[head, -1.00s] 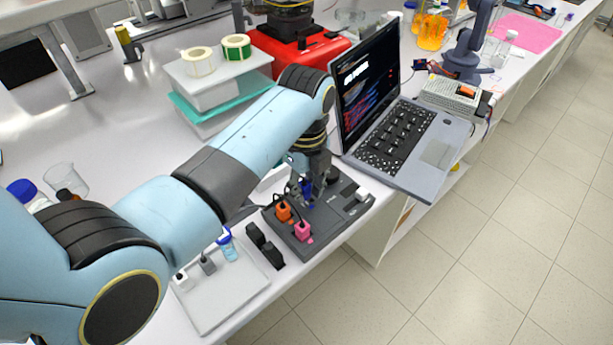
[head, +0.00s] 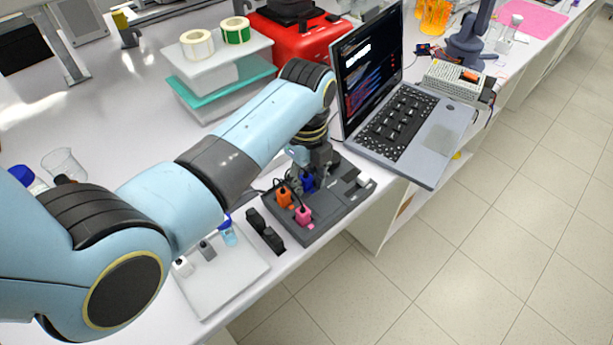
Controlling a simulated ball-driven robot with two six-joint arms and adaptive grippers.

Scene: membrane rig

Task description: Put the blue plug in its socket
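The blue plug (head: 308,182) is at the dark grey socket block (head: 333,206), just behind the orange plug. My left gripper (head: 309,178) reaches down over the block, with its fingers around the blue plug. The fingers and the plug's small size hide whether they press on it. The plug's lower end and its socket are hidden, so I cannot tell if it is seated. An orange plug (head: 283,197) and a pink plug (head: 303,215) stand on the block with dark cords. My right gripper is not in view.
A laptop (head: 405,125) stands open close behind and right of the block. A white plug (head: 364,181) is at the block's right end. Black pieces (head: 266,232) lie at its left. A pale tray (head: 225,277) with small items is nearer. The table edge runs close in front.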

